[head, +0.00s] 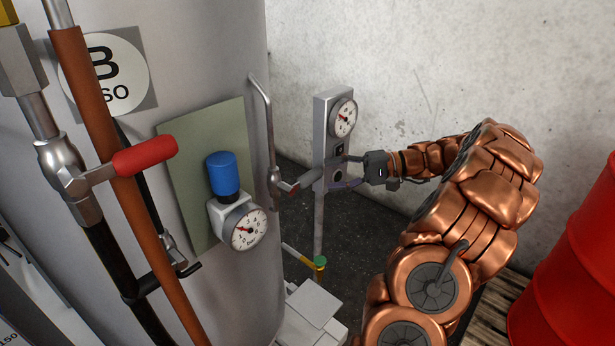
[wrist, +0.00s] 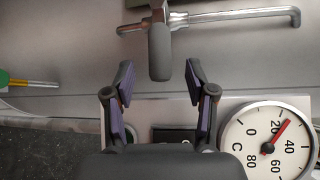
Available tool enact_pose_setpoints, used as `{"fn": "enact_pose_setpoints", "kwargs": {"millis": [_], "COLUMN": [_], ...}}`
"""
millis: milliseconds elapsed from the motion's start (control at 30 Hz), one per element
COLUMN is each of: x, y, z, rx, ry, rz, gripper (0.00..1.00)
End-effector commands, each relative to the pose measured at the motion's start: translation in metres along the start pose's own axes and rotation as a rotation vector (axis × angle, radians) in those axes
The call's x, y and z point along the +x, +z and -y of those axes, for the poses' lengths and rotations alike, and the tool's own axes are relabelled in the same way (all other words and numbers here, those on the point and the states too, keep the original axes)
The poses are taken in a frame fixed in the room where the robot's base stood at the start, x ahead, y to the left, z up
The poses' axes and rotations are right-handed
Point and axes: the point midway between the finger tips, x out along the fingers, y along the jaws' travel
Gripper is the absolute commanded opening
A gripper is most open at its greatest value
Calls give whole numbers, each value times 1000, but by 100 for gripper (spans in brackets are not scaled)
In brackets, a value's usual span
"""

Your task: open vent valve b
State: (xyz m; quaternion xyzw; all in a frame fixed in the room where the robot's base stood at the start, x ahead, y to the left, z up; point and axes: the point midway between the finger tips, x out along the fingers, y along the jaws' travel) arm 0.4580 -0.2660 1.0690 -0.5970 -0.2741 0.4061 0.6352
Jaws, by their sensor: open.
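A valve with a dark grey lever (head: 302,183) sits on a thin bent metal pipe (head: 261,95) beside the grey tank marked B (head: 215,70). No label on this valve is readable. In the wrist view the rounded grey lever (wrist: 160,50) points down toward my gripper (wrist: 159,75), roughly centred between the two fingers. The fingers are apart and empty. The lever's end is close to the level of the fingertips, and I see no contact. In the head view my gripper (head: 330,172) comes in from the right, in front of the gauge box, with its fingers partly lost against the box.
A grey box with a dial gauge (head: 342,118) stands on a post just behind my gripper. A green and yellow valve (head: 318,263) is lower down. A red-handled valve (head: 145,156) and a blue-capped gauge (head: 240,225) are left.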

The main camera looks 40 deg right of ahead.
Motion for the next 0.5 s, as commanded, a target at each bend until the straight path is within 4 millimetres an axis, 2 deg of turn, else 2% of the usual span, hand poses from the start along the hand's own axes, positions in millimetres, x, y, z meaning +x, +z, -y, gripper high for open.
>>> {"fn": "enact_pose_setpoints", "kwargs": {"millis": [300, 500], "x": [44, 61], "y": [1, 2], "z": [1, 1], "rx": [3, 2], "ry": [2, 0], "rz": [4, 7], "gripper": [56, 56]}}
